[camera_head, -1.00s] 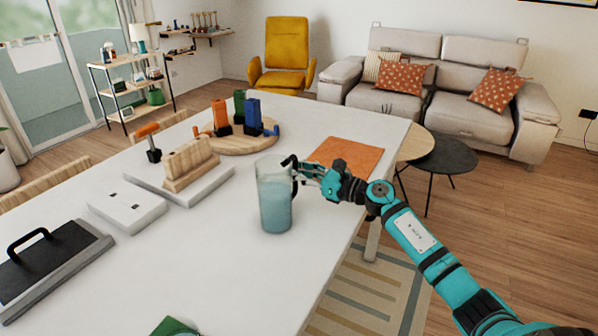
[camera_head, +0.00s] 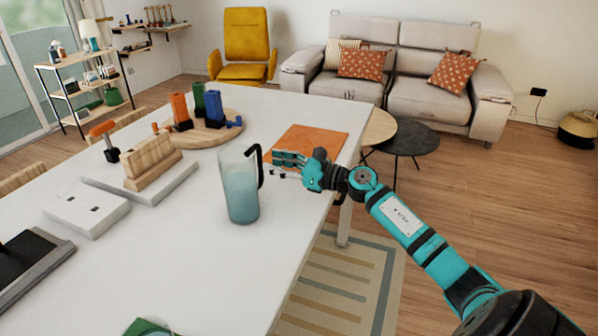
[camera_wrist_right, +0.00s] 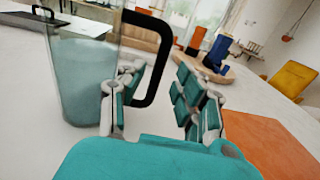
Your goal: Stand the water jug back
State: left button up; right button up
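The water jug (camera_head: 240,190) is a clear, tall jug of pale blue water with a black handle (camera_head: 259,165). It stands upright on the white table (camera_head: 200,250). The jug also shows at the left of the right wrist view (camera_wrist_right: 85,75), its handle (camera_wrist_right: 153,60) reaching across in front of the fingers. My right gripper (camera_head: 285,165) is to the right of the handle in the head view, with a small gap. In the right wrist view its two fingers (camera_wrist_right: 160,100) are apart with nothing gripped between them. My left gripper is not in view.
An orange mat (camera_head: 325,142) lies on the table behind my right gripper. A round wooden board (camera_head: 205,133) with coloured upright pieces is at the back. A white base with a wooden block (camera_head: 152,160), a white box (camera_head: 86,211) and a dark-topped board (camera_head: 20,262) are left.

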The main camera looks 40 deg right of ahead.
jog(key=b+v, duration=0.2)
jog(key=v, duration=0.6)
jog(key=shift+s, duration=0.1)
dwell(0.3)
